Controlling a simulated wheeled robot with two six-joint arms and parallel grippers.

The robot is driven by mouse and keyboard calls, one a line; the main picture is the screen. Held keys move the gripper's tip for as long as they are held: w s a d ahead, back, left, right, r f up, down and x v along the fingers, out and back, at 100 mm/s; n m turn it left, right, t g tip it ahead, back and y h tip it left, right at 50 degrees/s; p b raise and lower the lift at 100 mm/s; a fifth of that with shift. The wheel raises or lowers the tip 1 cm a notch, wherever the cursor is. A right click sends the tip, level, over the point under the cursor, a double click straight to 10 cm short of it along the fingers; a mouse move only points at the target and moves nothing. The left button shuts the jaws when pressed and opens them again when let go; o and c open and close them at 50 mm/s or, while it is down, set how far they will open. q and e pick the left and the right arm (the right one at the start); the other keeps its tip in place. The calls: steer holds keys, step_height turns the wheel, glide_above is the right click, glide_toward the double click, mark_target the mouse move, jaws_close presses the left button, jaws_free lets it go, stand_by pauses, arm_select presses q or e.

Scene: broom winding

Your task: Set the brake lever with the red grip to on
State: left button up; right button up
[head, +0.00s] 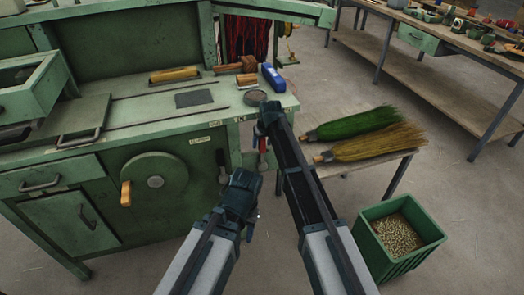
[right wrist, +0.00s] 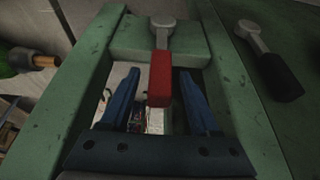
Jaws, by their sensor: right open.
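The brake lever with the red grip (right wrist: 160,78) hangs from a round metal pivot on the green bench's side in the right wrist view. Its red grip (head: 263,145) shows partly past my right arm in the head view. My right gripper (right wrist: 160,103) is open, with one blue finger on each side of the grip; I cannot tell if either touches it. In the head view the right gripper (head: 262,128) is at the bench's right end, its fingers mostly hidden. My left gripper (head: 248,212) is lower, before the bench; its jaws are unclear.
A black-handled lever (head: 222,166) hangs left of the red one and also shows in the right wrist view (right wrist: 276,68). A side table (head: 350,165) with green and straw brooms stands right. A green bin (head: 398,258) of pellets is on the floor.

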steer(key=shift+w+f, duration=0.15)
steer(key=shift+f, duration=0.35)
steer(key=shift+r, duration=0.1)
jaws_close()
stand_by(1.0)
